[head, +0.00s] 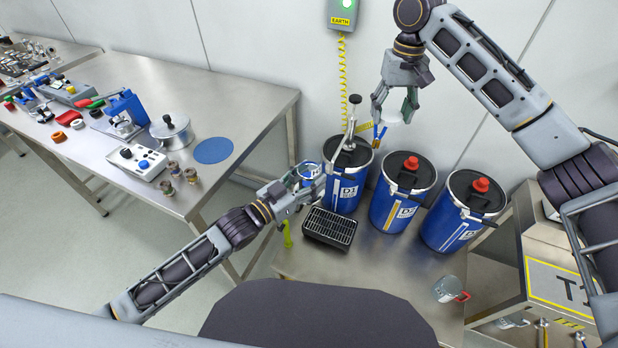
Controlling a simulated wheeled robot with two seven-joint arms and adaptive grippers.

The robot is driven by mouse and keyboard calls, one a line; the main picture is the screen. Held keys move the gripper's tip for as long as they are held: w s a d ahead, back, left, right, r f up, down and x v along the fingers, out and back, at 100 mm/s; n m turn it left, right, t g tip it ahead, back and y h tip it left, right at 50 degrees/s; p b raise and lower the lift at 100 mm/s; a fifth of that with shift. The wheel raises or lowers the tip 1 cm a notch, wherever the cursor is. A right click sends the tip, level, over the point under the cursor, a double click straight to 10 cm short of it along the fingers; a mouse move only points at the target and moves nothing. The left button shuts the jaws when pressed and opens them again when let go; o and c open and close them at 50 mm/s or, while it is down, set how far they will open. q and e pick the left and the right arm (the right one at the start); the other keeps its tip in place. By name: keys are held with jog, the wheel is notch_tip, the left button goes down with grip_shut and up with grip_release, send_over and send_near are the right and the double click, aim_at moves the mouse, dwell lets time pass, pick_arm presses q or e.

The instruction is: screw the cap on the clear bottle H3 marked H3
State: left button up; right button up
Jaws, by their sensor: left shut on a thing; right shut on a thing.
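I cannot make out a clear bottle marked H3 or its cap in the head view. My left gripper (308,178) is shut on a small round thing with a blue rim (311,168), beside the leftmost blue drum (347,187); the fingers partly hide it. My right gripper (381,122) points down above the drums. It is shut on a small blue and yellow thing (379,134), too small to identify.
Two more blue drums, marked D2 (396,208) and another (448,230), have red caps.

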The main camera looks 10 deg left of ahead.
jog(key=s+a+r+n, duration=0.3)
jog(key=a+r+n, duration=0.1)
jog(key=a+r, duration=0.85)
jog(key=s+a+f+n, duration=0.6)
jog(key=s+f+n, duration=0.1)
jog(key=f+n, duration=0.3)
jog(key=shift+s+f+n, duration=0.35)
jog(key=shift+s+n, duration=0.05)
jog(key=shift+n, duration=0.5)
jog(key=shift+a, duration=0.1)
jog(key=shift+f, duration=0.1)
jog(key=shift+f, duration=1.95)
